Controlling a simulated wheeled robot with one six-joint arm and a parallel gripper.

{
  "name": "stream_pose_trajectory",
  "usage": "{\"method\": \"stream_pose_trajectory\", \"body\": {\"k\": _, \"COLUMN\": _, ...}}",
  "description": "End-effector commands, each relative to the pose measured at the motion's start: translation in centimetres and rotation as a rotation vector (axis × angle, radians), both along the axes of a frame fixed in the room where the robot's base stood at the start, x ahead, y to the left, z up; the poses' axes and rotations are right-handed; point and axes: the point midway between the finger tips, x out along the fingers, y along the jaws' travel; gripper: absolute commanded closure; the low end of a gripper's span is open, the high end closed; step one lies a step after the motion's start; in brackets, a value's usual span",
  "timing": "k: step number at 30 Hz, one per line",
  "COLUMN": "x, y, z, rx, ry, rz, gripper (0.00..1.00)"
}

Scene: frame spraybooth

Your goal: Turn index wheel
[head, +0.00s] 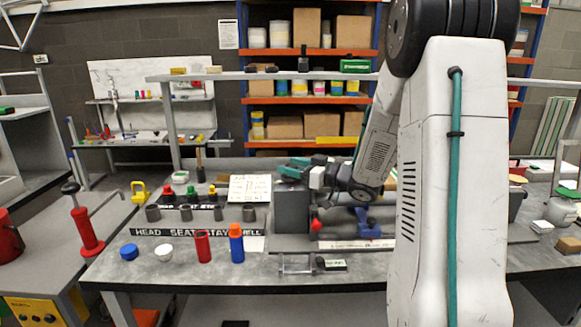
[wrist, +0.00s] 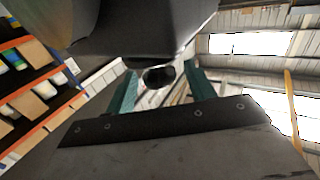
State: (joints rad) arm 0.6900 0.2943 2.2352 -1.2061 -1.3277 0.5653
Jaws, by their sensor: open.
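I cannot make out an index wheel for certain in either view. A dark grey box-shaped block (head: 291,209) stands on the bench, with a red knob (head: 316,225) at its right side. My gripper (head: 289,168) is at the top of this block, with teal fingers pointing left; whether it touches is unclear. In the wrist view the teal fingers stand apart, open, and a dark rounded part (wrist: 158,76) shows between or beyond them. A large dark grey shape (wrist: 140,30) fills the top of that view. My arm hides part of the bench at the right.
Red (head: 203,246) and blue-orange (head: 237,243) bottles stand at the bench front, near blue (head: 129,252) and white (head: 164,252) caps. A blue clamp-like part (head: 366,224) is right of the block. A clear fixture (head: 297,264) lies at the front edge. A white sheet (head: 250,188) stands behind.

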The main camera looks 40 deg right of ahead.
Motion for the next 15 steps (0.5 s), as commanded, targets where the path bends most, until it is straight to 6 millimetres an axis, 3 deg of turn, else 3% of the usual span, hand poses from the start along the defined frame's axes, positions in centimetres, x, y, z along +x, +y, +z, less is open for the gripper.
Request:
{"method": "stream_pose_trajectory", "body": {"k": 9, "x": -4.8, "y": -2.4, "z": 0.0, "rx": 0.000, "ry": 0.000, "rz": -0.003, "gripper": 0.46}}
{"method": "stream_pose_trajectory", "body": {"k": 15, "x": -6.1, "y": -2.9, "z": 0.0, "rx": 0.000, "ry": -0.001, "rz": 0.000, "gripper": 0.46}}
